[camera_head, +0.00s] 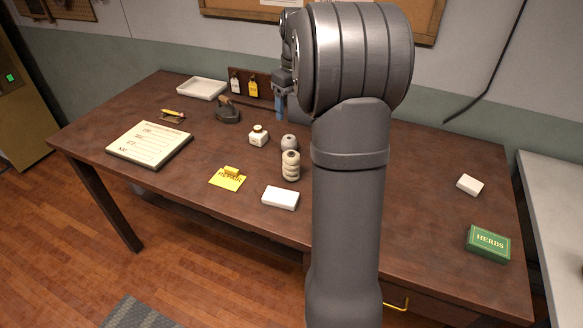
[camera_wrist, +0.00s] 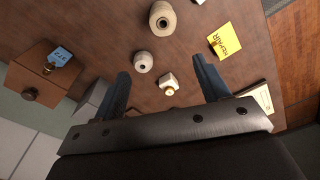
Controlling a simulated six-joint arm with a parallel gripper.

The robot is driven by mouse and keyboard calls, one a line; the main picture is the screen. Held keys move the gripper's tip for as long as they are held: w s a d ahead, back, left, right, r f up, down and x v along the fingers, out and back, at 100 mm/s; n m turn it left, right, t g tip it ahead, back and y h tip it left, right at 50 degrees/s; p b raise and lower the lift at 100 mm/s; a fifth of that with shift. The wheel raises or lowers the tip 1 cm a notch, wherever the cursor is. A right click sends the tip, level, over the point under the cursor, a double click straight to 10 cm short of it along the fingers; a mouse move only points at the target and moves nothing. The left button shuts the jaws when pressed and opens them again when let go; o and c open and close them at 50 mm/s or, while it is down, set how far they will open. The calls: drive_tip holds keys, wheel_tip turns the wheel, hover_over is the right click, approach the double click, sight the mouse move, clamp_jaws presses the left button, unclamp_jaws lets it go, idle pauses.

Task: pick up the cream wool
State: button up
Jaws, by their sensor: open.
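The cream wool (camera_head: 290,166) is a ribbed, upright spool on the dark wooden table, left of my arm's column. It also shows at the top of the wrist view (camera_wrist: 163,18). A smaller greyish-white spool (camera_head: 289,142) stands just behind it, and is at upper middle in the wrist view (camera_wrist: 143,62). My gripper (camera_wrist: 161,66) is open, its blue fingers spread and nothing held between them. In the head view my gripper (camera_head: 279,105) is toward the back of the table, behind both spools and away from the cream wool.
A small white bottle (camera_head: 258,135) stands left of the spools. A yellow REPAIR note (camera_head: 228,178) and a white box (camera_head: 280,198) lie in front. A clipboard-like sheet (camera_head: 150,145) is left; a green HERBS box (camera_head: 488,244) is right. A wooden drawer box (camera_wrist: 40,72) shows in the wrist view.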

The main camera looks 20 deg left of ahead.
sight(291, 157)
drive_tip(key=shift+n+h, duration=0.3)
drive_tip(key=shift+n, duration=0.3)
drive_tip(key=shift+s+f, duration=0.2)
drive_tip(key=shift+f, duration=2.7)
drive_tip(key=shift+s+f, duration=0.25)
drive_tip(key=shift+f, duration=2.6)
drive_tip(key=shift+s+f, duration=0.2)
drive_tip(key=shift+f, duration=2.7)
drive_tip(key=c, duration=1)
drive_tip(key=shift+c, duration=0.2)
drive_tip(key=shift+r, duration=0.1)
